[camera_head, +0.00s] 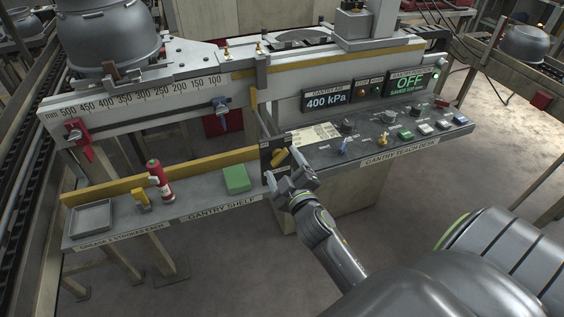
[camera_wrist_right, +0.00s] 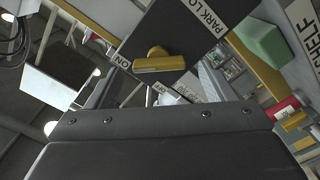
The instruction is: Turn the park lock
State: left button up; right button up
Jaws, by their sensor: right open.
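The park lock is a yellow handle (camera_head: 279,156) on a dark plate (camera_head: 267,150), between the gantry shelf and the teach desk. In the right wrist view, the yellow handle (camera_wrist_right: 160,62) sits on the dark plate below a PARK LO... label (camera_wrist_right: 207,38). My right gripper (camera_head: 287,184) is just in front of and below the plate, open and empty, apparently apart from the handle. My left gripper is out of view.
The gantry shelf (camera_head: 205,204) at left holds a green block (camera_head: 236,179), a red bottle (camera_head: 160,181), a yellow piece (camera_head: 141,199) and a grey tray (camera_head: 91,217). The teach desk (camera_head: 380,158) at right carries several knobs and buttons. Open floor lies in front.

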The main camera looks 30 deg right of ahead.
jog(key=shift+w+d, duration=0.15)
jog(key=shift+w, duration=0.55)
jog(key=shift+c, duration=0.5)
jog(key=c, duration=1.3)
jog(key=shift+n, duration=0.4)
jog(key=n+p, duration=0.1)
jog(key=n, duration=0.2)
jog(key=shift+n+p, duration=0.3)
jog(key=shift+f+n+p, duration=0.1)
jog(key=shift+n+p, duration=0.35)
jog(key=shift+n, duration=1.35)
